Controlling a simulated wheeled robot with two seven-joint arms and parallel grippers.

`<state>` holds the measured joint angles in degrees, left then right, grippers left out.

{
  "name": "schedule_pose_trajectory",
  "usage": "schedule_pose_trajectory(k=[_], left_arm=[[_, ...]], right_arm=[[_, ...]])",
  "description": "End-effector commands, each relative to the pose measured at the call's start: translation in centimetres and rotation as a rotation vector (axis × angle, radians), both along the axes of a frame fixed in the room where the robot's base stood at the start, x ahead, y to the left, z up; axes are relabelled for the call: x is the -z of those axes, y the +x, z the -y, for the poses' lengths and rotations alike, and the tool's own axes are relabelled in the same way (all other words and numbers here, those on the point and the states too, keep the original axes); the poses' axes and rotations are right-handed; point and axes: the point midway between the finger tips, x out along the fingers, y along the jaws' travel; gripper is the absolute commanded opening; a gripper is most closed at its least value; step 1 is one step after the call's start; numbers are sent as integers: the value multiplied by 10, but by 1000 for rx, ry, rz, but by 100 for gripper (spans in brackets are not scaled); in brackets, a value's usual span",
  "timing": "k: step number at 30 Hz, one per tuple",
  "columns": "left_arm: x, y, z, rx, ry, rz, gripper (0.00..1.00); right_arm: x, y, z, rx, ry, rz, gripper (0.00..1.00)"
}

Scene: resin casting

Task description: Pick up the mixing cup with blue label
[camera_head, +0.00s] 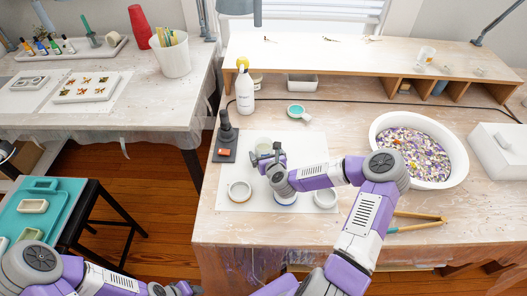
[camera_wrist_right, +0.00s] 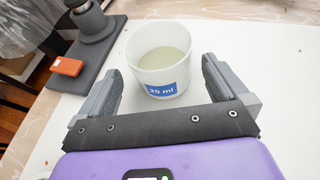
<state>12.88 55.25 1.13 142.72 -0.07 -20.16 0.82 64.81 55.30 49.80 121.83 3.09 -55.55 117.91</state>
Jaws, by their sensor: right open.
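The mixing cup with the blue label (camera_wrist_right: 160,50) stands upright on a white sheet in the right wrist view. It is translucent, holds pale liquid, and its blue label reads "20 ml". It also shows in the head view (camera_head: 262,144), just behind my right gripper (camera_head: 265,160). In the wrist view my right gripper (camera_wrist_right: 160,72) is open, one finger on each side of the cup, with gaps between fingers and cup. My left arm is at the lower left of the head view; its gripper (camera_head: 180,289) is partly cut off and its jaws are unclear.
A dark stand with an orange part (camera_head: 224,140) is close left of the cup. Round moulds (camera_head: 239,191) (camera_head: 325,197) sit nearer the front. A white bottle (camera_head: 244,92), a teal-filled cup (camera_head: 297,111) and a white bowl of chips (camera_head: 459,165) are around.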

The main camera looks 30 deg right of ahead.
Motion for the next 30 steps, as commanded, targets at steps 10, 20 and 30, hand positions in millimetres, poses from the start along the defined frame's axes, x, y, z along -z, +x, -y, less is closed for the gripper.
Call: schedule_pose_trajectory(k=[10, 20, 30], left_arm=[[13, 0, 0, 0, 0, 0, 43], [12, 0, 0, 0, 0, 0, 43], [12, 0, 0, 0, 0, 0, 43]], right_arm=[[13, 37, 12, -1, 0, 1, 100], [13, 37, 12, -1, 0, 0, 85], [12, 37, 12, -1, -1, 1, 43]])
